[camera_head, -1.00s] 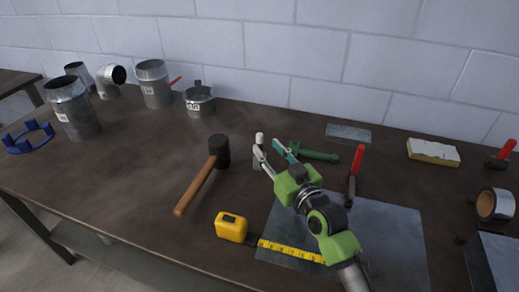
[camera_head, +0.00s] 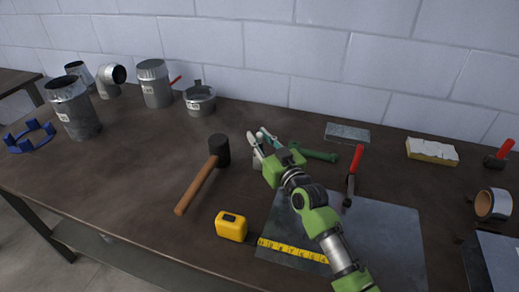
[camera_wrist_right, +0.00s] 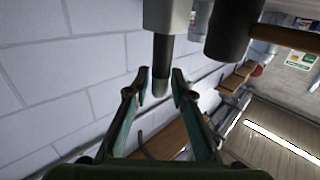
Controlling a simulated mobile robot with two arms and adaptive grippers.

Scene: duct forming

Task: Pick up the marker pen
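The marker pen (camera_wrist_right: 162,50) shows in the right wrist view with a pale wide part at the top, a dark shaft and a greyish rounded end. In the head view it is mostly hidden behind my right gripper. My right gripper (camera_head: 257,138) is open. Its two fingertips (camera_wrist_right: 160,85) lie on either side of the pen's greyish end in the wrist view, with gaps on both sides. I see no clear contact. My left gripper is not in view.
A mallet (camera_head: 218,150) lies just left of my right gripper, and a green-handled tool (camera_head: 318,155) just right. A tape measure (camera_head: 231,226) and a metal sheet (camera_head: 385,240) are nearer. A red-handled tool (camera_head: 356,165) lies to the right. Metal duct pieces (camera_head: 155,85) stand back left.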

